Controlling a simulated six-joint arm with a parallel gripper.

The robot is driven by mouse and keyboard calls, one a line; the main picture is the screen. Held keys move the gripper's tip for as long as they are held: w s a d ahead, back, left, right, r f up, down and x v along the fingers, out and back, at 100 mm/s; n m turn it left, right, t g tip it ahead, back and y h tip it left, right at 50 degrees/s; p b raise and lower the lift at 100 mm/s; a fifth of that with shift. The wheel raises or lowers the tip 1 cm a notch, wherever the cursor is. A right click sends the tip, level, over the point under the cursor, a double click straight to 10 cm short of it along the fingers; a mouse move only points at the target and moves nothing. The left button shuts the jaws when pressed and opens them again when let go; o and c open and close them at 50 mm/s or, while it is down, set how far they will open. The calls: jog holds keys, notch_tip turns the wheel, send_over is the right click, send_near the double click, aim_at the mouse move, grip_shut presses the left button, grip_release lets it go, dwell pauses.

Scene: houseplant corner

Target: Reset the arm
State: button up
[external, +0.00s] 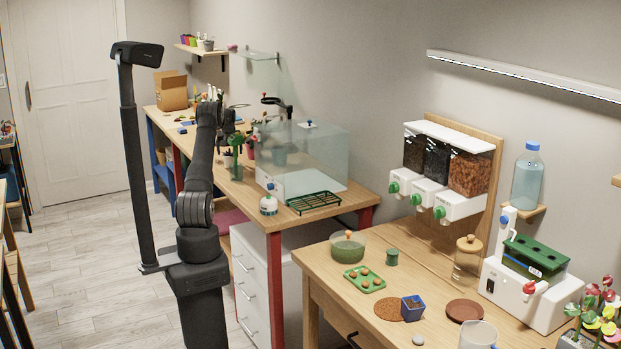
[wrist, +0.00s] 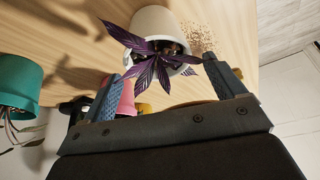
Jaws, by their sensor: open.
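My gripper (wrist: 163,68) is open in the wrist view, its two blue fingers wide apart. A white pot (wrist: 153,20) with a purple-leaved plant (wrist: 155,60) shows beyond and between the fingers. Its leaves overlap the gap in the picture; I cannot tell whether they touch a finger. No object is clamped. In the external view my arm (external: 203,150) is raised and bent at the long bench (external: 335,208), with its gripper end (external: 228,122) over the bench's far part, small and partly hidden among the plants.
A teal pot (wrist: 20,82) lies left of the gripper, and a pink pot (wrist: 126,98) is partly hidden behind it. Dark crumbs (wrist: 200,40) lie beside the white pot. A clear enclosure (external: 315,155) stands on the bench near my arm. Open floor (external: 90,250) is to the left.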

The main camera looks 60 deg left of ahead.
jog(key=shift+r, duration=0.5)
jog(key=shift+f, duration=0.1)
